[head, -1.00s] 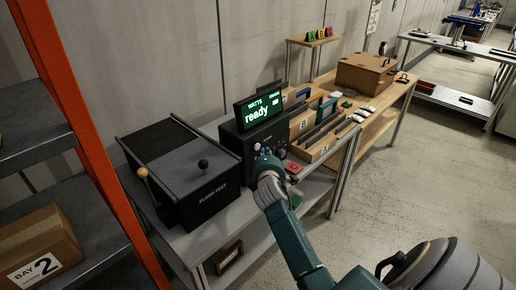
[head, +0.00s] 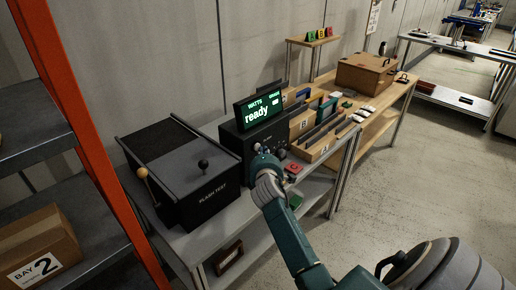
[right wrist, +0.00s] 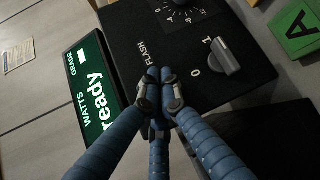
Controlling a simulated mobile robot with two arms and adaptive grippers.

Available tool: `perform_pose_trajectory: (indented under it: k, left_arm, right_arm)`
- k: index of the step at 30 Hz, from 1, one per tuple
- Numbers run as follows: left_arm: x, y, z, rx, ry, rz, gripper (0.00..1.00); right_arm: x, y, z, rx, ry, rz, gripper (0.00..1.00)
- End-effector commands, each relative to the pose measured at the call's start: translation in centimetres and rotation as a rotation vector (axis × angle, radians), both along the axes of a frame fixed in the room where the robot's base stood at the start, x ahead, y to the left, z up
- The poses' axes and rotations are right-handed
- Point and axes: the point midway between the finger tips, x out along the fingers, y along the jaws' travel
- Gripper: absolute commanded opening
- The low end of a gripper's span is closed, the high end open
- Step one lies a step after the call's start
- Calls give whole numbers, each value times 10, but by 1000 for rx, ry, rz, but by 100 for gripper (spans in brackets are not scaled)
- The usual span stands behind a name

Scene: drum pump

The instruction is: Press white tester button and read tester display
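The tester (head: 258,137) is a black box on the grey table, with a display (head: 258,109) on top showing "WATTS" and "ready" in green and white. The display also shows, turned sideways, in the right wrist view (right wrist: 95,95). My right gripper (head: 262,152) is at the tester's front panel. In the right wrist view its blue fingers are drawn together with the tips (right wrist: 160,76) just below the "FLASH" label, holding nothing visible. The white button is not visible; the fingers cover that part of the panel. I cannot tell whether the tips touch it. My left gripper is not in view.
A grey knob (right wrist: 226,58) marked 0 and 1 sits beside the fingertips. The black flash test box (head: 200,180) with levers stands left of the tester. A red block (head: 294,168) lies to the right, near wooden racks (head: 318,150). An orange shelf post (head: 85,130) stands at left.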

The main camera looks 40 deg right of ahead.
Motion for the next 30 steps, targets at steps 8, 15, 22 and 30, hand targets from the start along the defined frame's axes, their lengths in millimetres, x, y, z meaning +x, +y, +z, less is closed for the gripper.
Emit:
perform_pose_trajectory:
  k: [8, 15, 22, 30]
  left_arm:
    - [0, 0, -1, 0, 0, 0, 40]
    - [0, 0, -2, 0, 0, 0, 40]
    - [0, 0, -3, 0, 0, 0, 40]
    - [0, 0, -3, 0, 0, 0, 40]
  right_arm:
    - [3, 0, 0, 0, 0, 0, 0]
    - [5, 0, 0, -1, 1, 0, 0]
    - [8, 1, 0, -1, 0, 0, 0]
    - [10, 1, 0, -1, 0, 0, 0]
